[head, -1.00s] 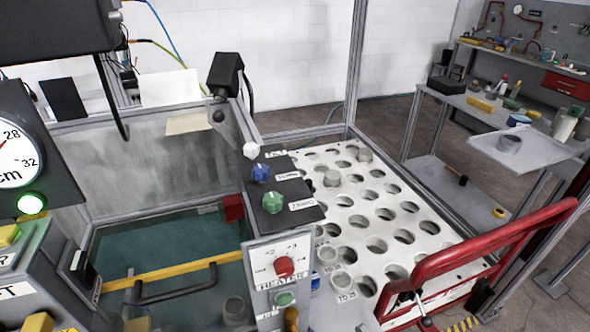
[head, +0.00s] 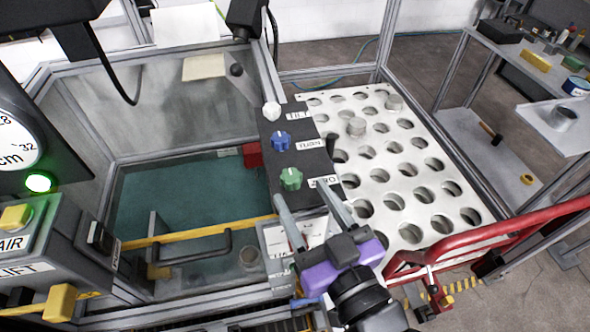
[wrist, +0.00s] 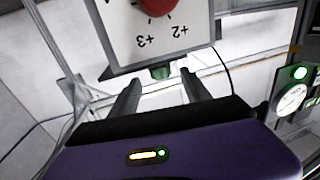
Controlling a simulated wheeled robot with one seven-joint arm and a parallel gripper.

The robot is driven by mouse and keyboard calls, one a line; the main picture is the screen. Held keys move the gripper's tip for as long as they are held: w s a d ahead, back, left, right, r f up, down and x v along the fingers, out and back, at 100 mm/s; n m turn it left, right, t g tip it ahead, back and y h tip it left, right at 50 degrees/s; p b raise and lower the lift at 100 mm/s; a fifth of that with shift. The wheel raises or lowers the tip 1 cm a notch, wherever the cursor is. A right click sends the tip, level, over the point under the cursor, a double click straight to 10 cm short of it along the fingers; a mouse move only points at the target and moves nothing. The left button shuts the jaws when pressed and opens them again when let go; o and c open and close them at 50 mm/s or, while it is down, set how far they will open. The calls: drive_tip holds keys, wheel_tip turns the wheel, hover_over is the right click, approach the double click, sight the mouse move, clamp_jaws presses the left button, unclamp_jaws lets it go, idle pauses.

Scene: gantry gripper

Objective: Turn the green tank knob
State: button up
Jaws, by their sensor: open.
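The green knob (head: 290,179) is the nearest of three knobs on the black strip at the tank's right edge. A blue knob (head: 281,140) and a white knob (head: 271,111) stand behind it. My open, empty gripper (head: 301,191) comes from below right, its fingers pointing toward the green knob. The tips appear close to it; whether they touch or flank it cannot be told. In the wrist view a green piece (wrist: 161,72), apparently this knob, shows between the fingers beyond the panel edge. A red knob (wrist: 158,5) is on the upside-down panel.
The heater panel (head: 281,237) stands below the knobs, partly hidden by my gripper. The white plate with holes (head: 410,190) lies at right, bearing metal cylinders. A red handle frame (head: 480,238) crosses at lower right. The tank with green-blue liquid (head: 175,197) is left.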

sight(296, 186)
drive_tip(key=shift+p+x, duration=0.5)
drive_tip(key=shift+x, duration=2.05)
drive_tip(key=shift+a, duration=0.1)
clamp_jaws()
